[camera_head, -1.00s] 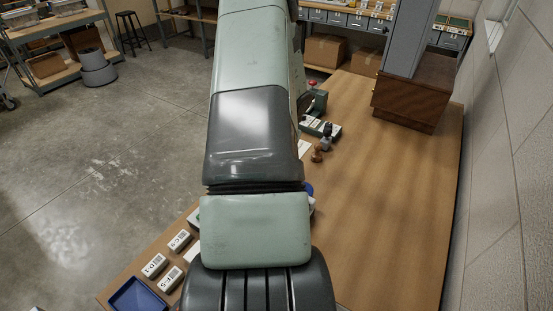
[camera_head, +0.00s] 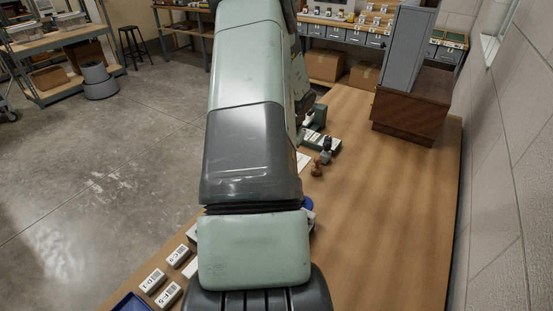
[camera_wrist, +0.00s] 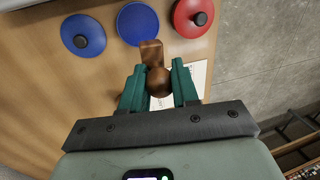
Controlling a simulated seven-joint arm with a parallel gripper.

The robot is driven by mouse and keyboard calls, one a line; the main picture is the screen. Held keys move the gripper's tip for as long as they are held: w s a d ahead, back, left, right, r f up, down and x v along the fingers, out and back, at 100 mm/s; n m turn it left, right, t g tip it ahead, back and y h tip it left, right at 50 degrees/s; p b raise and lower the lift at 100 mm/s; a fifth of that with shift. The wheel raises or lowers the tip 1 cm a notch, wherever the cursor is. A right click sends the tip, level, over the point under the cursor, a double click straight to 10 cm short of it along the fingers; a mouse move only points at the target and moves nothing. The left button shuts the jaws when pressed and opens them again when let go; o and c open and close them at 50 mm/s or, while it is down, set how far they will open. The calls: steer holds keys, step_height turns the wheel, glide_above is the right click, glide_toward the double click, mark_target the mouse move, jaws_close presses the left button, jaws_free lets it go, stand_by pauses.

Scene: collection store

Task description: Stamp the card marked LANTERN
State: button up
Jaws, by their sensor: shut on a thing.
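In the wrist view my gripper (camera_wrist: 158,78) has teal fingers shut on a wooden stamp (camera_wrist: 151,52), with its round handle between them. The stamp's underside is hidden. A white card or paper (camera_wrist: 201,74) with small print lies beside the right finger, partly covered; I cannot read a name on it. A blue round pad (camera_wrist: 138,23) is beyond the stamp. A blue knobbed lid (camera_wrist: 83,36) is to its left and a red knobbed lid (camera_wrist: 192,17) to its right. In the head view my arm hides the gripper.
In the head view a small wooden object (camera_head: 317,168) stands on the table (camera_head: 390,215) near a green-and-white device (camera_head: 322,142). Labelled white blocks (camera_head: 153,281) and a blue tray (camera_head: 133,303) are at front left. A grey cabinet (camera_head: 408,45) stands back right. The table's right side is clear.

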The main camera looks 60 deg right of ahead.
steer(key=w+d+f+m+h, duration=0.15)
steer(key=d+m, duration=0.55)
steer(key=d, duration=0.8)
steer(key=shift+m+g, duration=0.3)
steer(key=shift+m, duration=0.1)
steer(key=shift+x, duration=3.1)
steer(key=shift+w+f, duration=0.1)
steer(key=shift+f, duration=0.4)
steer(key=w+v, duration=0.1)
steer(key=v, duration=0.5)
steer(key=shift+d+r, duration=0.4)
steer(key=shift+r, duration=0.15)
steer(key=shift+w, duration=0.15)
